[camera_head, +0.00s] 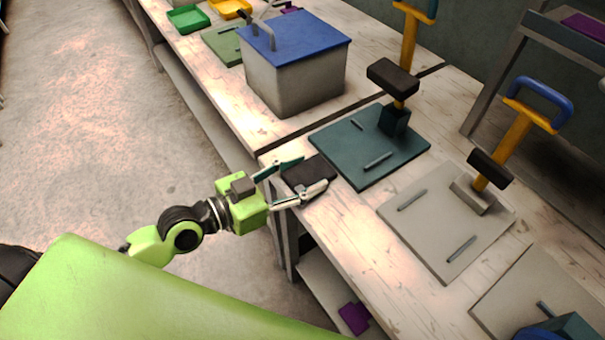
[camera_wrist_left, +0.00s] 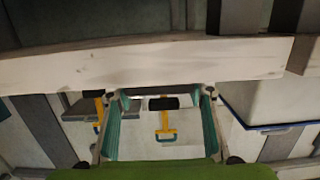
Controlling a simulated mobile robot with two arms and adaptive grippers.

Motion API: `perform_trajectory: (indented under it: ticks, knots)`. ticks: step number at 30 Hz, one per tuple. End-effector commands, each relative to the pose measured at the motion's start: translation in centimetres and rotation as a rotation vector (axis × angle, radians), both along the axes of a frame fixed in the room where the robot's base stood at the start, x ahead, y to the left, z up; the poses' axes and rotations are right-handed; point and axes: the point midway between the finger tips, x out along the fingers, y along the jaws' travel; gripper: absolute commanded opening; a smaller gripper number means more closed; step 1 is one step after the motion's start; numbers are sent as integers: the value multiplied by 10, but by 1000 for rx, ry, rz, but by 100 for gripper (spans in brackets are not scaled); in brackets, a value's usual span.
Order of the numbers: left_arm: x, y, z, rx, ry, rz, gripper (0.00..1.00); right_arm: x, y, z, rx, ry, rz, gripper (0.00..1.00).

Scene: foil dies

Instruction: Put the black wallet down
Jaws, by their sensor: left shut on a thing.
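The black wallet (camera_head: 310,175) is a flat dark slab at the front edge of the pale wooden table (camera_head: 345,225) in the head view. My left gripper (camera_head: 304,179) comes in from the left, with one finger on each side of the wallet, shut on it. Whether the wallet rests on the table or is held just above it, I cannot tell. In the left wrist view, both fingers of my left gripper (camera_wrist_left: 160,118) show with teal pads, and I cannot make out the wallet between them. My right gripper is not in view.
A dark teal plate (camera_head: 345,145) with a yellow-handled press lies just beyond the wallet. A grey plate (camera_head: 430,235) with another press lies to its right. A grey box with a blue lid (camera_head: 295,75) stands behind. Bare wood shows along the front edge.

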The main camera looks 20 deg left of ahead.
Motion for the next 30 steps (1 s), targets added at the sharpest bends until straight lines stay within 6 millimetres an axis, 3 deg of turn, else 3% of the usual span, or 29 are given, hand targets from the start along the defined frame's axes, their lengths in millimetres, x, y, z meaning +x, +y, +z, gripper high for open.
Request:
perform_trajectory:
  ticks: [8, 9, 11, 23, 30]
  knots:
    - [0, 0, -3, 1, -2, 0, 22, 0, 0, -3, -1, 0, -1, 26]
    - [0, 0, -3, 2, -1, 0, 53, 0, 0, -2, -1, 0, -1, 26]
    - [0, 0, -2, 1, -1, 0, 65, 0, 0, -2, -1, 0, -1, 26]
    - [0, 0, 3, 0, -1, 1, 65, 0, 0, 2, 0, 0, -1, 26]
    - [-21, 16, 1, 7, 4, 0, 65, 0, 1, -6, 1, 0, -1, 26]
